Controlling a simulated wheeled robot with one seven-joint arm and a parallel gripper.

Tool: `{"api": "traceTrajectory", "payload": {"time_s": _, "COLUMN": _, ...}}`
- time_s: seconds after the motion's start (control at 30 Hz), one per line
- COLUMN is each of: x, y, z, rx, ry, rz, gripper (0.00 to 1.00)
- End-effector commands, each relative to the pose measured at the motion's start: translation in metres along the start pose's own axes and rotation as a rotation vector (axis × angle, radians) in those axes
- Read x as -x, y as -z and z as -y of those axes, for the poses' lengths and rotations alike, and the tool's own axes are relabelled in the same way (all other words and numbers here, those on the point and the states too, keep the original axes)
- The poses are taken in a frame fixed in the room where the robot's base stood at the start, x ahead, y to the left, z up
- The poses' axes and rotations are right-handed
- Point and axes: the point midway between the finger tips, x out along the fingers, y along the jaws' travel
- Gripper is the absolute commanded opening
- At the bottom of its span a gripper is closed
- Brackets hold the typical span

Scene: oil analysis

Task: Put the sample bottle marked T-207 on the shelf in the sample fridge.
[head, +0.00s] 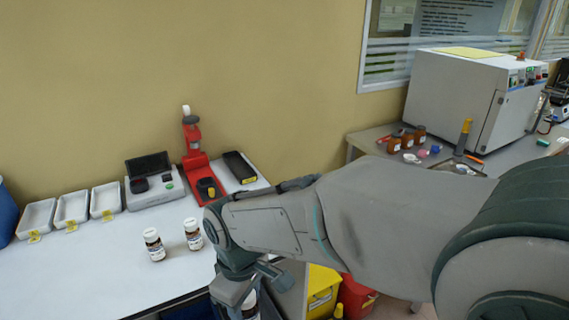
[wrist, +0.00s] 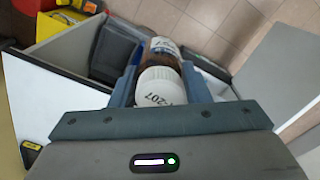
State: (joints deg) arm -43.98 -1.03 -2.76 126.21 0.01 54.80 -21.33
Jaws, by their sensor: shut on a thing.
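A brown sample bottle with a white cap (wrist: 160,86) is between my gripper's fingers (wrist: 161,78) in the wrist view. The cap print ends in "207"; its first part is hard to read. My gripper (head: 243,292) is shut on this bottle, which shows only partly in the head view (head: 250,304), beyond the white table's front right edge. Two similar white-capped bottles (head: 154,245) (head: 193,234) stand upright on the white table. I cannot clearly identify the sample fridge or its shelf; a pale panel (wrist: 285,60) at right in the wrist view may be a door.
The white table (head: 100,270) holds several shallow trays (head: 72,209), a grey instrument (head: 155,184) and a red stand (head: 196,165). Yellow (head: 320,290) and red bins (head: 355,297) stand on the floor right of it. A back bench carries a large white oven (head: 465,100) and amber bottles (head: 407,139).

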Motion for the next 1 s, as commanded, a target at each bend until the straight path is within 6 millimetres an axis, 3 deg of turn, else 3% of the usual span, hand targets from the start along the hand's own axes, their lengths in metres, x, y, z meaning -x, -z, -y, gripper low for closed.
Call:
{"api": "traceTrajectory", "payload": {"time_s": 0.27, "x": -0.026, "y": 0.003, "z": -0.041, "rx": -0.156, "ry": 0.004, "rz": 0.003, "gripper": 0.18}}
{"api": "traceTrajectory", "payload": {"time_s": 0.47, "x": -0.057, "y": -0.003, "z": -0.091, "rx": -0.346, "ry": 0.006, "rz": 0.004, "gripper": 0.18}}
{"api": "traceTrajectory", "payload": {"time_s": 0.67, "x": -0.105, "y": -0.029, "z": -0.161, "rx": -0.613, "ry": 0.006, "rz": 0.004, "gripper": 0.18}}
{"api": "traceTrajectory", "payload": {"time_s": 0.8, "x": -0.14, "y": -0.057, "z": -0.204, "rx": -0.797, "ry": 0.006, "rz": 0.004, "gripper": 0.18}}
{"api": "traceTrajectory", "payload": {"time_s": 1.0, "x": -0.179, "y": -0.096, "z": -0.245, "rx": -0.996, "ry": 0.003, "rz": 0.003, "gripper": 0.18}}
